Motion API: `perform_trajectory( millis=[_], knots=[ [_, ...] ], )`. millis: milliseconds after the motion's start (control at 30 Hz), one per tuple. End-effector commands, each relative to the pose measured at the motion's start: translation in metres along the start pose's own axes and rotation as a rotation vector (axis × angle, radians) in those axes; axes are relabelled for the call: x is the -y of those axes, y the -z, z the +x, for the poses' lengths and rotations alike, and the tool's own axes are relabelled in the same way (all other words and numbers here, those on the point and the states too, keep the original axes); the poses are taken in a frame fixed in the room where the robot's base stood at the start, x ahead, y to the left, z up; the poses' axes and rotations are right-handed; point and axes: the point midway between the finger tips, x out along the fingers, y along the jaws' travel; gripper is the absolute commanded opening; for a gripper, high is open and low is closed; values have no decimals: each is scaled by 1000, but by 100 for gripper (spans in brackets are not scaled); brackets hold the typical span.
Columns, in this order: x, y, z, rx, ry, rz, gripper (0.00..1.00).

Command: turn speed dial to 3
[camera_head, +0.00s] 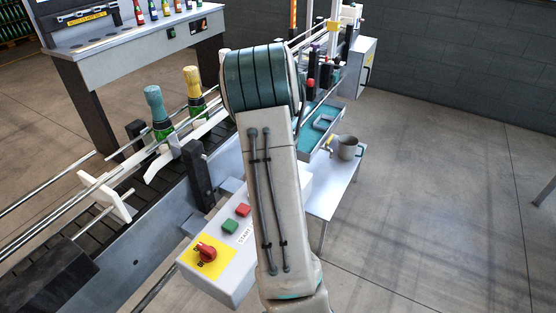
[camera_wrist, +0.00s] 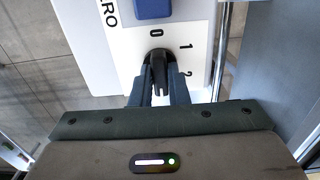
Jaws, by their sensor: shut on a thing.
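The black speed dial (camera_wrist: 158,58) shows in the wrist view on a white panel (camera_wrist: 196,62) with the marks 0, 1 and 2 around it. The 0 lies just above the knob, the 1 to its upper right and the 2 to its right; no 3 is visible. My gripper (camera_wrist: 158,82) is shut on the dial, with one dark finger on each side. The knob's upper end is nearest the 0, but I cannot make out a pointer mark. In the head view my arm hides the dial and the gripper.
A blue button (camera_wrist: 152,8) sits above the dial. In the head view, a control box has a red rotary switch (camera_head: 206,252), a green button (camera_head: 229,227) and a red button (camera_head: 243,210). Foil-topped bottles (camera_head: 157,110) stand on the conveyor (camera_head: 60,222). Floor at right is clear.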

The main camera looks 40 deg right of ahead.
Motion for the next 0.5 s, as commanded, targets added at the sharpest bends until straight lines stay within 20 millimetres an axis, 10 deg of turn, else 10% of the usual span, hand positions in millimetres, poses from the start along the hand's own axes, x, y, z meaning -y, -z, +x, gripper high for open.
perform_trajectory(
  millis=[267, 333, 500],
  knots=[
    [2, 1, -2, -5, 5, 2, 0],
    [1, 1, -2, -4, 5, 2, 34],
    [1, 1, -1, -2, 3, 1, 36]
  ],
)
